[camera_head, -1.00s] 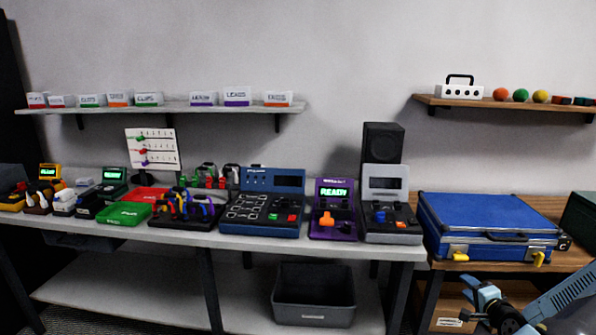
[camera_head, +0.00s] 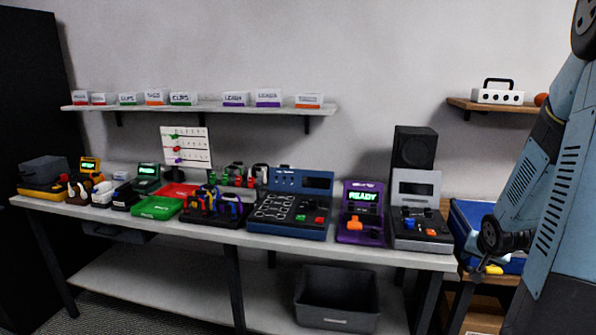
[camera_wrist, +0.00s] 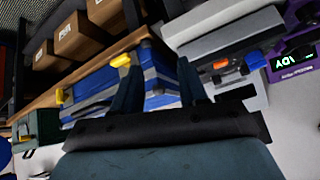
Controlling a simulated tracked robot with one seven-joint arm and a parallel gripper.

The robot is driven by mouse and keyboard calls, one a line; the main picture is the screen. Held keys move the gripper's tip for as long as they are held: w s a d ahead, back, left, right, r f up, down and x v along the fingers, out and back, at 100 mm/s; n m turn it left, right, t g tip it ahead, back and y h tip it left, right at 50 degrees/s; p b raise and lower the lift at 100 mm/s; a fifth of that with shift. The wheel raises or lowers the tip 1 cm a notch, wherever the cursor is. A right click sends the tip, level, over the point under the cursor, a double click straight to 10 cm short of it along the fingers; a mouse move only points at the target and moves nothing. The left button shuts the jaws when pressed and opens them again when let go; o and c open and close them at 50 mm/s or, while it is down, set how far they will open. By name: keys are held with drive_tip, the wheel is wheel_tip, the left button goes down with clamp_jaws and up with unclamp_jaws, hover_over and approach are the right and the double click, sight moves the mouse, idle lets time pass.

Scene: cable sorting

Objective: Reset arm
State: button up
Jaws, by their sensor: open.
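My gripper (camera_wrist: 158,78) shows in the wrist view with its two dark fingers apart and nothing between them. Beyond the fingers lies the blue case (camera_wrist: 95,88) with its yellow latches. The grey tester (camera_wrist: 225,38) is just right of the fingers in that view. In the head view my arm (camera_head: 552,170) is raised along the right side, in front of the blue case (camera_head: 466,222) and part of the right shelf. I cannot make out the fingers in the head view.
The long bench (camera_head: 400,256) carries a purple READY unit (camera_head: 362,212), the grey tester (camera_head: 420,210), a blue panel (camera_head: 290,207) and a green tray (camera_head: 157,207). A grey bin (camera_head: 337,295) stands below. Cardboard boxes (camera_wrist: 78,36) sit beside the case's table.

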drive_tip(key=s+a+r+n+g, duration=0.1)
drive_tip(key=s+a+r+n, duration=0.35)
drive_tip(key=a+r, duration=0.95)
drive_tip(key=s+a+r+n+y, duration=0.1)
drive_tip(key=s+a+r, duration=0.3)
drive_tip(key=s, duration=0.3)
drive_tip(key=s+a+r+n+y, duration=0.1)
drive_tip(key=s+a+r, duration=0.3)
drive_tip(key=s+a, duration=0.3)
drive_tip(key=shift+s+g+y, duration=0.3)
drive_tip(key=shift+s+y, duration=0.1)
drive_tip(key=shift+d, duration=0.1)
